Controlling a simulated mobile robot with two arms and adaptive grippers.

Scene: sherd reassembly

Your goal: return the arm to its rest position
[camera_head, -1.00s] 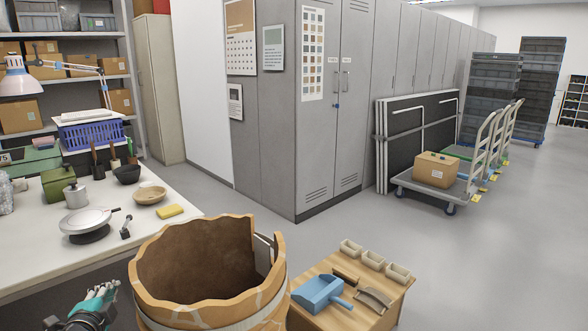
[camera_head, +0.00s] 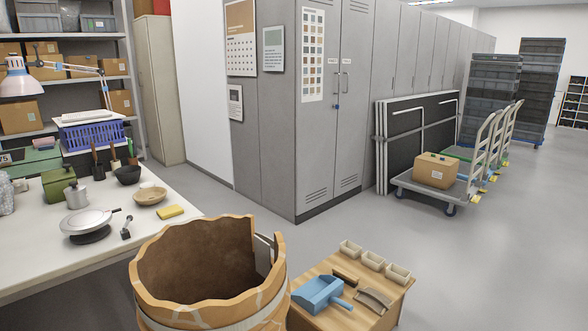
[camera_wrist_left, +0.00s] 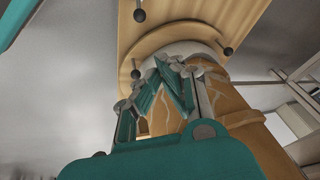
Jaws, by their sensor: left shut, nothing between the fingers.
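The large reassembled vessel (camera_head: 215,285), orange-brown with pale seams and a jagged open rim, stands at the bottom centre of the head view. My left gripper is out of the head view. In the left wrist view my left gripper (camera_wrist_left: 172,68) shows teal fingers drawn together, shut and empty. The orange vessel wall (camera_wrist_left: 240,95) with pale seams lies behind and to the right of the fingers in that view. I cannot tell the exact gap between the fingers and the vessel. My right gripper is in neither view.
A white worktable (camera_head: 40,255) with a pan, pots and a yellow sponge (camera_head: 170,212) is at the left. A wooden stand (camera_head: 345,312) with a blue dustpan (camera_head: 320,294) and small trays is right of the vessel.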

